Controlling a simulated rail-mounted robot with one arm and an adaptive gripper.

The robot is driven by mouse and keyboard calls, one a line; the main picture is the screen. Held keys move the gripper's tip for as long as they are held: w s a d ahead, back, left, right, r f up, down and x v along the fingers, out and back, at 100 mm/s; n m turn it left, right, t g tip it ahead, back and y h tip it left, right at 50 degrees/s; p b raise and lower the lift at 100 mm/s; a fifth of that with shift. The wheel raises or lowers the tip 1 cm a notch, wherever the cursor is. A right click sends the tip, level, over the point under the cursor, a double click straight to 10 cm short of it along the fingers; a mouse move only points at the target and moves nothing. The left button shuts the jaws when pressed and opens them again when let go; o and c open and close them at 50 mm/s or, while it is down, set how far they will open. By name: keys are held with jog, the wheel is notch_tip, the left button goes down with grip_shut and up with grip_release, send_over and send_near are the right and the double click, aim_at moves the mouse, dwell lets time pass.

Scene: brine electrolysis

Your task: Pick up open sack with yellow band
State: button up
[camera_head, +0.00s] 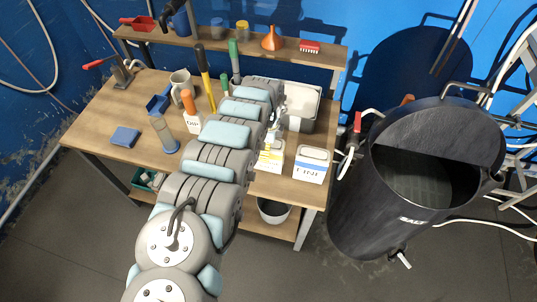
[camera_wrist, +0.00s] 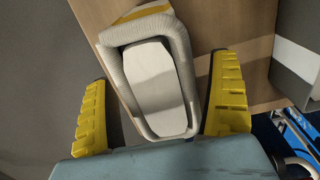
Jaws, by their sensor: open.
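The open sack with the yellow band (camera_head: 267,163) stands near the front edge of the wooden table, partly hidden by my arm in the head view. In the wrist view the sack (camera_wrist: 185,62) shows a thick pale rolled rim around white contents, with a bit of its yellow band at the top. My gripper (camera_wrist: 163,68) is open, with one yellow ridged finger on each side of the sack. Gaps show between both fingers and the rim. In the head view my gripper is mostly hidden behind my own arm.
A similar sack with a blue band (camera_head: 311,166) stands close to the right. A large dark tank (camera_head: 400,220) stands right of the table (camera_head: 102,128). Bottles, a jug (camera_head: 182,86) and a blue sponge (camera_head: 125,137) are on the left.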

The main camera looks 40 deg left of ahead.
jog(key=shift+f, duration=0.55)
jog(key=c, duration=1.3)
jog(key=shift+c, duration=0.2)
jog(key=shift+r, duration=0.1)
